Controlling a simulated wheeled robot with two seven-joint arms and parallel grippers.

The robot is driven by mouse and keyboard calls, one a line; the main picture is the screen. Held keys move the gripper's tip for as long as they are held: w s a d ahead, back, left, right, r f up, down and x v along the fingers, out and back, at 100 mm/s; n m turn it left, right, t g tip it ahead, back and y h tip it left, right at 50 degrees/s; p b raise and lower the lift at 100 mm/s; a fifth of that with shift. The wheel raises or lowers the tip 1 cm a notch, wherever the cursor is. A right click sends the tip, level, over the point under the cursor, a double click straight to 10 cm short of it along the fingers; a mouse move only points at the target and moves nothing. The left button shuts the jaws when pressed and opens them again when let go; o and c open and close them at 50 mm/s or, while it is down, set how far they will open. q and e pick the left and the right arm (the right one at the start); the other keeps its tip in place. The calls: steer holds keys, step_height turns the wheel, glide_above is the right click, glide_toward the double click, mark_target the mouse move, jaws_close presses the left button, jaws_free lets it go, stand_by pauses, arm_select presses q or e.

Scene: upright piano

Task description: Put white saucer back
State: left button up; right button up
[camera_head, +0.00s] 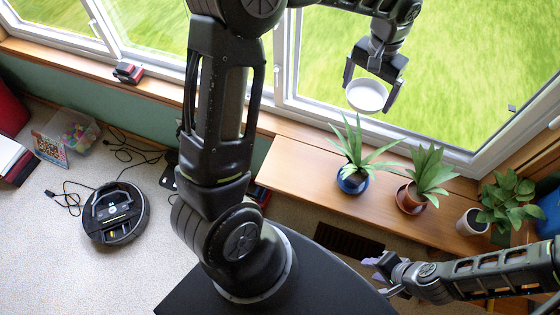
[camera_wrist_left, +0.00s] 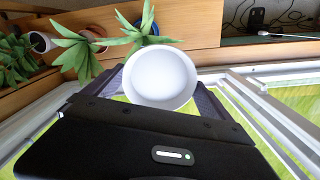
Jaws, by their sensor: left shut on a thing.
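The white saucer (camera_head: 366,97) is held between the fingers of my left gripper (camera_head: 369,93), in front of the window and above the sill shelf. In the left wrist view the white saucer (camera_wrist_left: 160,76) faces the camera, gripped at its sides by the two dark fingers. On the wooden shelf (camera_head: 290,170) a white pot (camera_head: 472,223) with a leafy plant stands at the right end; no saucer shows under it. My right gripper (camera_head: 382,272) is low at the right, apart from the pots; its finger opening is unclear.
A plant in a blue pot (camera_head: 352,181) and one in a terracotta pot (camera_head: 411,198) stand left of the white pot. The shelf's left part is clear. A robot vacuum (camera_head: 115,213) and cables lie on the carpet.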

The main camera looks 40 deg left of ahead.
arm_select(q)
steer(key=s+a+f+n+b, duration=0.35)
steer(key=a+f+b, duration=0.25)
steer(key=f+b, duration=0.65)
steer(key=n+b, duration=0.5)
steer(key=b, duration=1.1)
glide_above(295, 162)
step_height(295, 162, down, 11)
steer(key=shift+s+r, duration=0.1)
steer(key=shift+r, duration=0.05)
steer(key=shift+f+b, duration=0.35)
steer(key=shift+f, duration=2.15)
steer(key=shift+f+b, duration=0.7)
steer(key=shift+f, duration=1.8)
